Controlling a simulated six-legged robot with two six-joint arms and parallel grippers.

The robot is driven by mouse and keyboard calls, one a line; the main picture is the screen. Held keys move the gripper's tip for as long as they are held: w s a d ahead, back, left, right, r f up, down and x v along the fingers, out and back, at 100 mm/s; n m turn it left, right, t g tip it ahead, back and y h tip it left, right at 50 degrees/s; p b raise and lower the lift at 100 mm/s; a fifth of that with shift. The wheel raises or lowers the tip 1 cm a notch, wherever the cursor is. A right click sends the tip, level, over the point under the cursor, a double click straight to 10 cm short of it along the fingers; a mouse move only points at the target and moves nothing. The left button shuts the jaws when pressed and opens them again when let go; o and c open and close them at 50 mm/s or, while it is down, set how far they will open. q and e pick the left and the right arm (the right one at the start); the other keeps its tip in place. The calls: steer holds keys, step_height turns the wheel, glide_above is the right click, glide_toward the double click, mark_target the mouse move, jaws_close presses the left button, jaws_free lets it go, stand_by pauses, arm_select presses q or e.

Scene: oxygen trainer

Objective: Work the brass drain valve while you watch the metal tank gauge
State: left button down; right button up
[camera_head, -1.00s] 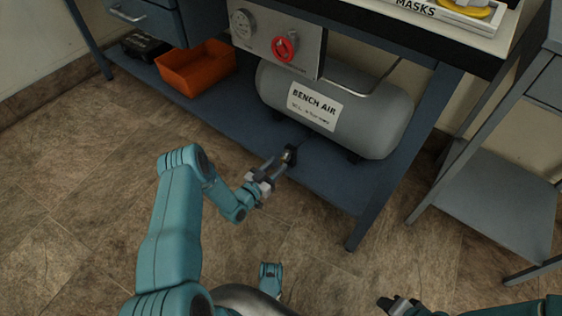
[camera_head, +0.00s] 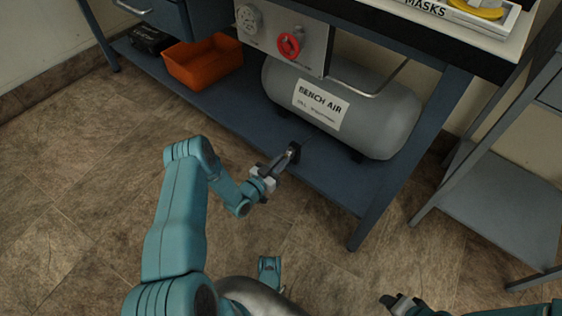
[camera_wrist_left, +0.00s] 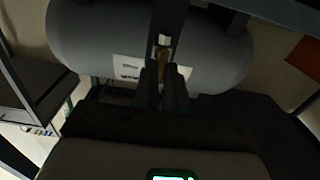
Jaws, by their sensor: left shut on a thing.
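A grey tank labelled BENCH AIR (camera_head: 335,108) lies on the bench's lower shelf. My left gripper (camera_head: 290,154) is at the shelf's front edge, below the tank. In the left wrist view, its two dark fingers (camera_wrist_left: 165,84) are shut on a small brass-coloured piece, which I take as the drain valve (camera_wrist_left: 165,58). In the head view the valve is mostly hidden by the fingers. A round metal gauge (camera_head: 250,18) sits on the panel above the tank; its reading is too small to tell. My right gripper (camera_head: 393,302) is low at the right, its jaw gap unclear.
A red knob (camera_head: 289,45) sits right of the gauge. An orange bin (camera_head: 205,64) and a dark box (camera_head: 150,39) are on the shelf (camera_head: 230,108) at left. A grey stand (camera_head: 497,190) is at right. The floor in front is open.

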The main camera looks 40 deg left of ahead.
arm_select(q)
steer(key=n, duration=0.5)
steer(key=shift+w+a, duration=0.1)
steer(key=c, duration=1.2)
jaws_free()
steer(key=s+p, duration=0.1)
steer(key=s, duration=0.4)
steer(key=s+p, duration=0.2)
steer(key=s, duration=0.4)
steer(key=s+a+p, duration=0.1)
steer(key=s+p, duration=0.1)
steer(key=s, duration=0.3)
steer(key=shift+s+a, duration=0.1)
steer(key=shift+s, duration=0.05)
arm_select(e)
steer(key=s+r+g, duration=0.1)
steer(key=s+r, duration=0.3)
steer(key=r, duration=0.1)
steer(key=shift+a+r+g, duration=0.2)
steer(key=shift+a+g, duration=0.1)
steer(key=shift+a, duration=0.1)
